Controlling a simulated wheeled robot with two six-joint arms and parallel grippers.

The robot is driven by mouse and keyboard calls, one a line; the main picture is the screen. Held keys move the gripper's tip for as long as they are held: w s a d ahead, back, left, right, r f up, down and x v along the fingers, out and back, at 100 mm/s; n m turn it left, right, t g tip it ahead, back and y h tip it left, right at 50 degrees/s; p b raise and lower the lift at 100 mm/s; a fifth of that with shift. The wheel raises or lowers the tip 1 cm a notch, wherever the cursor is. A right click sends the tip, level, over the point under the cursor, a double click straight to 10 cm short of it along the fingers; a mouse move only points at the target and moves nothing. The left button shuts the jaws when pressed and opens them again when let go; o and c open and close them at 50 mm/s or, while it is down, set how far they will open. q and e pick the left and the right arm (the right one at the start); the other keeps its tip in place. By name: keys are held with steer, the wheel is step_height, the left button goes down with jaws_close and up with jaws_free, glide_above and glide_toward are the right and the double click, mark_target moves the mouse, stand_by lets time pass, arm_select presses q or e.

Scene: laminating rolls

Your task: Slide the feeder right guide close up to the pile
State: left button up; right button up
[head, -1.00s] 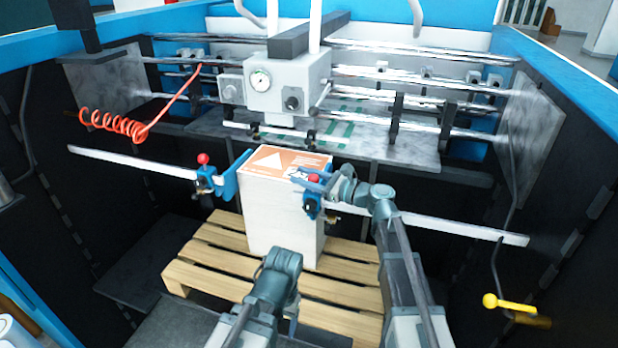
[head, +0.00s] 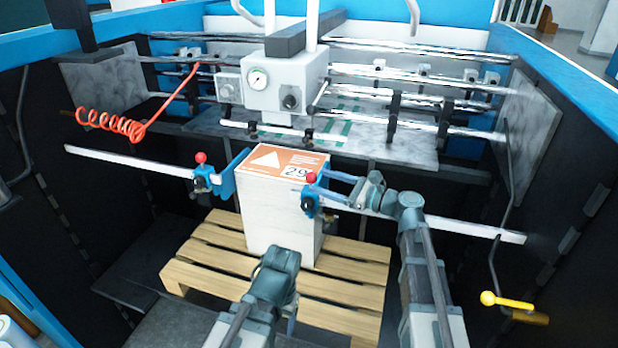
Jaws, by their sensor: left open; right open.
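The pile (head: 278,222) is a tall white stack with an orange and white top sheet marked 29. The right guide (head: 308,201), blue with a red knob, sits on the rail at the pile's right side and overlaps its edge in the picture. I cannot tell whether it touches. My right gripper (head: 338,189) is open just right of the guide, its fingers pointing left towards it. The left guide (head: 206,182), with its blue plate, is at the pile's left. My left gripper (head: 277,262) is open in front of the pile's lower part; its fingertips are hard to make out.
The pile stands on a wooden pallet (head: 207,262). A pale rail (head: 468,227) crosses the front. The feeder head with a gauge (head: 285,80) hangs behind the pile. A red coiled hose (head: 110,122) is at left, a yellow crank handle (head: 505,301) at right.

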steer(key=v, duration=0.6)
steer(key=shift+d, duration=0.1)
